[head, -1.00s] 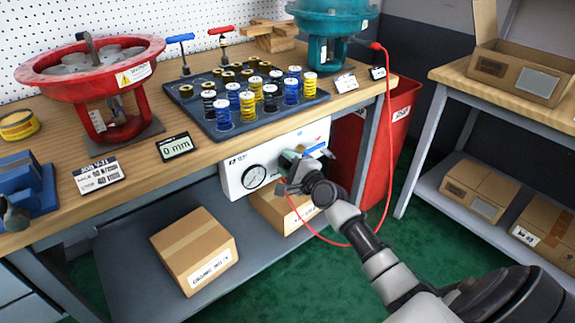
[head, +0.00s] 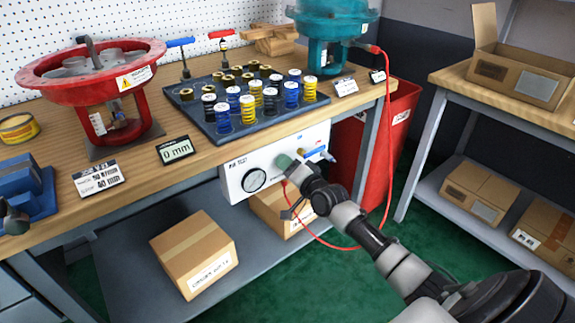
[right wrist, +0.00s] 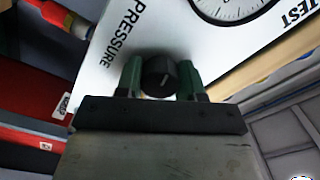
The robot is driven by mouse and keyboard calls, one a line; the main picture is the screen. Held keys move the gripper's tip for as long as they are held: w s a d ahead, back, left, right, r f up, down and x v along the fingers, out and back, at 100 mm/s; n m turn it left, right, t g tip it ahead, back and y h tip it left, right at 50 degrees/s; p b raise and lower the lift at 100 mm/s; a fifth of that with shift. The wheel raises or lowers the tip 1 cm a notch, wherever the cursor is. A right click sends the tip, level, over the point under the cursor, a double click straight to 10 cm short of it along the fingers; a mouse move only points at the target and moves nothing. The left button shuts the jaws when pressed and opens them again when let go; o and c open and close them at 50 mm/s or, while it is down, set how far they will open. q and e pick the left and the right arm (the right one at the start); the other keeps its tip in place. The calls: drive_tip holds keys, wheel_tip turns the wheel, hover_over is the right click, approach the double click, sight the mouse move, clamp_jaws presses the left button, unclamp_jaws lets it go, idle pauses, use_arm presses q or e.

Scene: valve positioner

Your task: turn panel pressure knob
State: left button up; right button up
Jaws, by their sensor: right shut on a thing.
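The white test panel (head: 232,181) hangs under the front edge of the workbench, with a round pressure gauge (head: 254,179) on its face. My right gripper (head: 284,161) is at the panel, to the right of the gauge, and hides the knob in the head view. In the right wrist view the black pressure knob (right wrist: 159,75) with a pale pointer line sits between the two green fingertips of my right gripper (right wrist: 160,80), beside the word PRESSURE. The gripper is shut on the knob. My left gripper is not in view.
A red hose (head: 388,130) runs from the teal actuator (head: 324,42) down past my right arm to the panel. A blue-handled valve (head: 315,152) is close to the gripper's right. A red bin (head: 400,115) stands right of the panel. Boxes (head: 195,253) sit on the lower shelf.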

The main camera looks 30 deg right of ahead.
drive_tip(key=n+p, duration=0.2)
drive_tip(key=n, duration=0.3)
drive_tip(key=shift+n, duration=0.3)
drive_tip(key=n+p, duration=0.3)
drive_tip(key=n, duration=0.3)
drive_tip(key=shift+f, duration=0.1)
use_arm(q)
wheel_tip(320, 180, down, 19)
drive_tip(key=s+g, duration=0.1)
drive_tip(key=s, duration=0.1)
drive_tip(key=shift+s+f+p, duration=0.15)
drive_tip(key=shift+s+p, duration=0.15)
drive_tip(key=shift+p, duration=0.05)
use_arm(e)
drive_tip(key=shift+n, duration=1.3)
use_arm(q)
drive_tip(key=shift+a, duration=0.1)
use_arm(e)
drive_tip(key=o, duration=0.9)
drive_tip(key=shift+o, duration=0.2)
drive_tip(key=shift+s, duration=0.15)
